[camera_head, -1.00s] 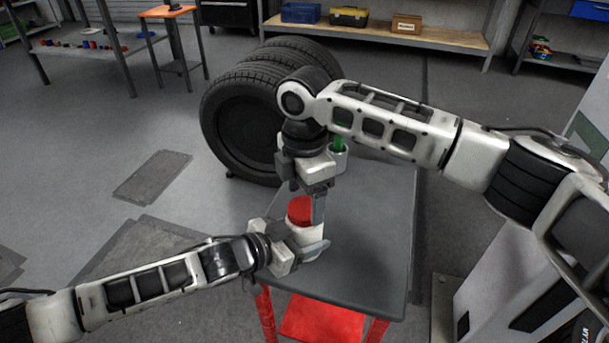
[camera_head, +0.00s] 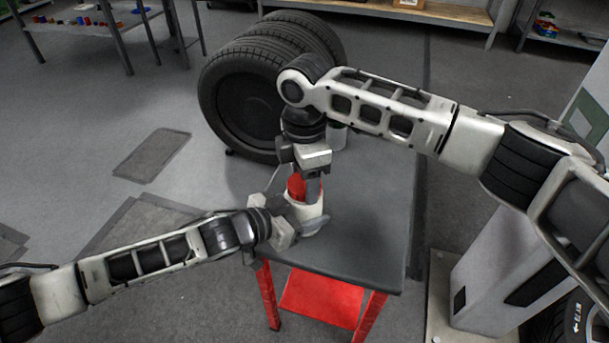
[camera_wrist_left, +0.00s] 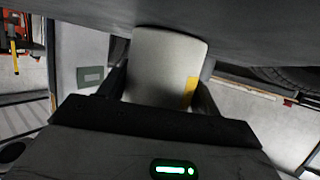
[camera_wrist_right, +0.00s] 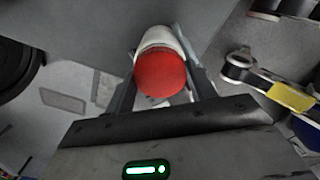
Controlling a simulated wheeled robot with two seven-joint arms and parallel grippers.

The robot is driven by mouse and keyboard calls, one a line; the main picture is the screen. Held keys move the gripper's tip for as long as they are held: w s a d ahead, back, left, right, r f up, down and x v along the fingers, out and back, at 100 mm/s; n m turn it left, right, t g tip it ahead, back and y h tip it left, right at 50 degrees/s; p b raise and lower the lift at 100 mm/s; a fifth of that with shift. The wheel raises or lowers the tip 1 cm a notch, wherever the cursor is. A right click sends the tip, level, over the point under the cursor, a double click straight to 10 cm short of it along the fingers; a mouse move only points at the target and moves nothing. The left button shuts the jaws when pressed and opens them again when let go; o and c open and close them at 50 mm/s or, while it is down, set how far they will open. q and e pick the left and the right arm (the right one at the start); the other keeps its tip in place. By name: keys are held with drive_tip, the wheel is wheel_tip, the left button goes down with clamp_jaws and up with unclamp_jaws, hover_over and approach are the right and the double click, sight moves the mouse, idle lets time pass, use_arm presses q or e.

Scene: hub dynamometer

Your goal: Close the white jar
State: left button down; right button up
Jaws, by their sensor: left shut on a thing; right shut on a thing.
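The white jar (camera_head: 309,212) stands upright on the small grey table. My left gripper (camera_head: 306,226) is shut on the jar from the left, low on its body. The left wrist view shows the white jar wall (camera_wrist_left: 165,68) with a yellow patch between the fingers. The red lid (camera_head: 296,187) is at the jar's top. My right gripper (camera_head: 306,190) comes from above and is shut on the lid. In the right wrist view the lid (camera_wrist_right: 160,77) lines up with the jar (camera_wrist_right: 157,38); I cannot tell whether it is fully seated.
The grey table (camera_head: 370,240) has free room right of the jar. A white cup (camera_head: 337,136) stands behind, partly hidden by my right arm. Large black tyres (camera_head: 250,95) stand behind the table. A shelf (camera_head: 440,12) runs along the back.

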drive_tip(key=o, duration=1.1)
drive_tip(key=shift+o, duration=0.2)
drive_tip(key=shift+r, duration=0.15)
wheel_tip(320, 180, up, 12)
use_arm(q)
drive_tip(key=shift+c, duration=1.2)
unclamp_jaws()
drive_tip(key=p+v, duration=0.3)
drive_tip(key=v, duration=1.3)
use_arm(e)
wheel_tip(320, 180, up, 3)
drive_tip(key=shift+f, duration=0.1)
use_arm(q)
drive_tip(key=shift+s, duration=0.1)
